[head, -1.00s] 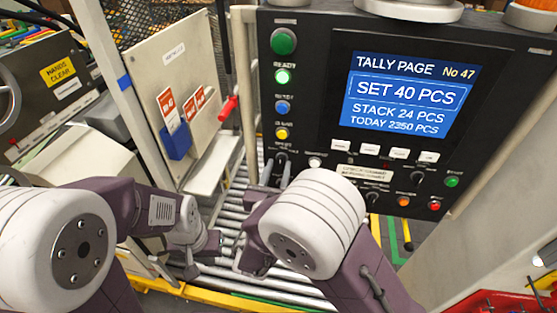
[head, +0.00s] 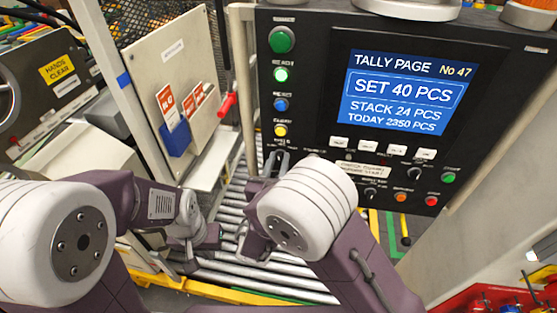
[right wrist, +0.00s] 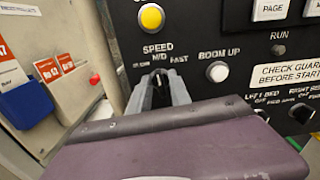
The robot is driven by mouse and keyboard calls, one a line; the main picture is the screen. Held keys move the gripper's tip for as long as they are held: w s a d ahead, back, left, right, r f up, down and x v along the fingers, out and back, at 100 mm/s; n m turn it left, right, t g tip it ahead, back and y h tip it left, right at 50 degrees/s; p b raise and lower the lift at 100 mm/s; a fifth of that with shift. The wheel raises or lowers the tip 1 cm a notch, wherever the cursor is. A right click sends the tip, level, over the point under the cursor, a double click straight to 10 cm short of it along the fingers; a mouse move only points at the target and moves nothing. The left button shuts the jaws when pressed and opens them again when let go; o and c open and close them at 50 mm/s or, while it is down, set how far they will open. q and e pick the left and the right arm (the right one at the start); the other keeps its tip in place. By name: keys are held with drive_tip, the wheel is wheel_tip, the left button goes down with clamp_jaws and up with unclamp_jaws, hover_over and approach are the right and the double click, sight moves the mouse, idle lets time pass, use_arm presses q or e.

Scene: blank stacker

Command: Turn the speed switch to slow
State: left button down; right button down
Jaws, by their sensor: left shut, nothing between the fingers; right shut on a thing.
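The black control panel (head: 310,125) carries the speed switch (right wrist: 160,89) below the yellow button. The right wrist view shows the label SPEED with SLOW, MID and FAST above it. My right gripper (right wrist: 160,85), also in the head view (head: 277,162), is shut on the switch, with grey fingers at either side. The fingers and my wrist hide most of the knob, so I cannot tell which mark it points at. My left gripper (head: 210,236) is shut and empty, low over the rollers and apart from the panel.
A yellow button (right wrist: 151,16) is above the switch and a white BOOM UP button (right wrist: 217,71) is to its right. A screen (head: 396,92) reads SET 40 PCS. A roller conveyor (head: 235,200) lies below. A red handle (head: 227,105) stands left of the panel.

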drive_tip(key=n+p, duration=0.2)
drive_tip(key=n, duration=0.2)
drive_tip(key=shift+r+n, duration=0.1)
drive_tip(key=shift+n, duration=0.3)
drive_tip(key=shift+a+n+p, duration=0.1)
drive_tip(key=shift+n+p, duration=0.9)
drive_tip(key=shift+n, duration=0.5)
drive_tip(key=shift+f, duration=0.2)
drive_tip(key=c, duration=1.5)
unclamp_jaws()
drive_tip(key=shift+s+a, duration=0.1)
drive_tip(key=shift+s, duration=0.1)
drive_tip(key=s+a+b, duration=0.1)
drive_tip(key=s+b, duration=0.2)
drive_tip(key=s, duration=0.5)
drive_tip(key=shift+s+a, duration=0.2)
drive_tip(key=shift+a, duration=0.1)
